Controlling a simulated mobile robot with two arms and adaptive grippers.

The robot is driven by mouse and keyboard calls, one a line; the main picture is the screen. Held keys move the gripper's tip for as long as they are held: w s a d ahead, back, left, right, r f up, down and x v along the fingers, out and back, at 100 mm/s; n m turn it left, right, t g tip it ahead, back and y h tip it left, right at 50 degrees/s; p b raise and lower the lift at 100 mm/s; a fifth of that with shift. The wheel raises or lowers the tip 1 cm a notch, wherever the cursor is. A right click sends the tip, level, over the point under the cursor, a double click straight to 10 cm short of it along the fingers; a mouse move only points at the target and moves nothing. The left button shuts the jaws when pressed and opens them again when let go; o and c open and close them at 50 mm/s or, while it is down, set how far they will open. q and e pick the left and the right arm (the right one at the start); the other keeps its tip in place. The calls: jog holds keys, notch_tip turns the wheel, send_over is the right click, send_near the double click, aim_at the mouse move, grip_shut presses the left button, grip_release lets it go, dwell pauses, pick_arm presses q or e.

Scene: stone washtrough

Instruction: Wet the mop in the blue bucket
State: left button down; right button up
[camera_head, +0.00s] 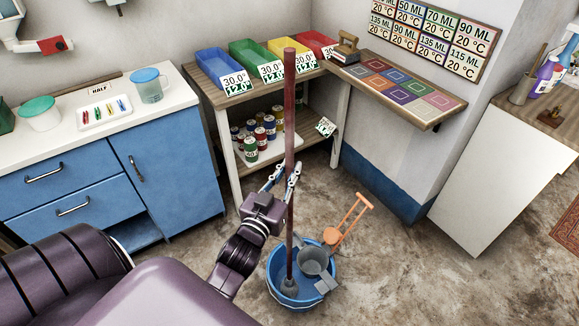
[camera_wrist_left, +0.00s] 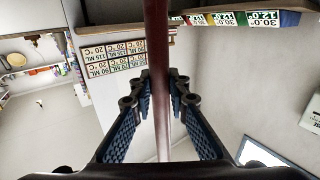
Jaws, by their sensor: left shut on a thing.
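The mop (camera_head: 290,140) has a long dark red handle and stands nearly upright. Its grey head (camera_head: 289,289) is inside the blue bucket (camera_head: 275,262), at the front left of the bucket. My left gripper (camera_head: 290,180) is shut on the mop handle, well above the bucket. In the left wrist view the handle (camera_wrist_left: 156,60) runs between the two fingers of the left gripper (camera_wrist_left: 160,95). A grey cup-like part (camera_head: 315,261) sits in the bucket beside the mop head. Whether the mop head touches the bucket floor is hard to tell. My right gripper is not in view.
Blue cabinets (camera_head: 170,165) stand at the left, and a wooden shelf (camera_head: 290,150) with bins and cans stands behind. The floor (camera_head: 400,270) right of the bucket is clear.

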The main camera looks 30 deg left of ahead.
aim_at(287, 86)
pick_arm(q)
jog(key=shift+f+b, duration=1.35)
jog(key=shift+f, duration=0.9)
dwell(0.7)
notch_tip(287, 86, up, 27)
jog(key=p, duration=2.6)
jog(key=shift+f+p, duration=0.15)
jog(key=shift+p, duration=0.15)
jog(key=shift+r, duration=1.15)
